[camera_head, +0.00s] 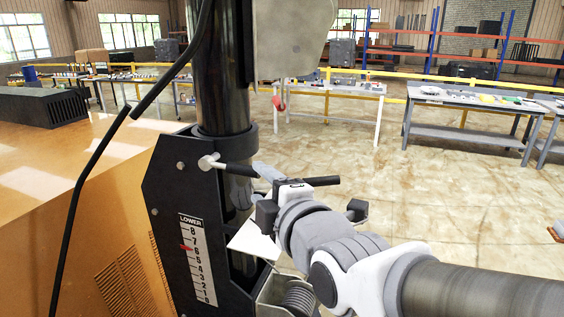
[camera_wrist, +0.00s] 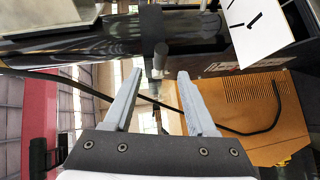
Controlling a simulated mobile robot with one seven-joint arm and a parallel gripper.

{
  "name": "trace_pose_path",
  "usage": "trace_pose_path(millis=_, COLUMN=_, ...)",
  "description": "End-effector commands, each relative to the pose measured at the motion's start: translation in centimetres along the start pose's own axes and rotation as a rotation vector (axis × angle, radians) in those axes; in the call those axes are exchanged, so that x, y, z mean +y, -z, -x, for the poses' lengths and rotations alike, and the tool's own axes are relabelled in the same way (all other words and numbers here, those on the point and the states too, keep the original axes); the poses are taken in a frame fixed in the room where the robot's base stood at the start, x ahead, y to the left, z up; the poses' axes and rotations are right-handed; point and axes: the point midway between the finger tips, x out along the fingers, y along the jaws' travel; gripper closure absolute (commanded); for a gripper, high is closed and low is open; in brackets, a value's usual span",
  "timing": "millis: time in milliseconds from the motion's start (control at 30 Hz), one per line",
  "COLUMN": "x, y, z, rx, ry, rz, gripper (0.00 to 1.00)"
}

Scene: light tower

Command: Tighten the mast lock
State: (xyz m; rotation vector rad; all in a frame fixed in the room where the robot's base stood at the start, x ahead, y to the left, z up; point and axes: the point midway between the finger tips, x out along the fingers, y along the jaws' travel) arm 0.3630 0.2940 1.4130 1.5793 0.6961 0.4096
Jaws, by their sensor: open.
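In the wrist view the grey handle (camera_wrist: 160,58) stands at the collar, just beyond the gap between my fingertips. My gripper (camera_head: 250,180) is beside the mast, to the right of the handle, and partly overlaps the bracket. In the wrist view my gripper (camera_wrist: 156,76) has its two grey fingers spread apart with nothing between them. I cannot tell from these views how tight the lock is.
A black bracket (camera_head: 165,185) with a numbered "LOWER" scale (camera_head: 197,262) holds the mast on the orange housing (camera_head: 60,170). A black cable (camera_head: 95,165) hangs at the left. A small winch-like drum (camera_head: 297,297) sits below my gripper. Open floor and worktables (camera_head: 470,98) lie behind.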

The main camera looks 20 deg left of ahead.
Motion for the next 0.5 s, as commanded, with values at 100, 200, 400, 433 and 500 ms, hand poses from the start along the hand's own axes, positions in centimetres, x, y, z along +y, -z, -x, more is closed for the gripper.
trace_pose_path(millis=100, x=0.0, y=0.0, z=-1.6, rx=0.0, ry=0.003, rz=0.0, gripper=0.43)
trace_pose_path(millis=200, x=0.0, y=0.0, z=-3.0, rx=0.0, ry=0.003, rz=0.0, gripper=0.43)
trace_pose_path(millis=400, x=0.0, y=0.0, z=-5.6, rx=-0.001, ry=0.003, rz=0.0, gripper=0.43)
trace_pose_path(millis=433, x=0.0, y=0.0, z=-6.0, rx=-0.001, ry=0.003, rz=0.0, gripper=0.43)
trace_pose_path(millis=500, x=0.0, y=0.0, z=-7.0, rx=-0.001, ry=0.003, rz=0.001, gripper=0.43)
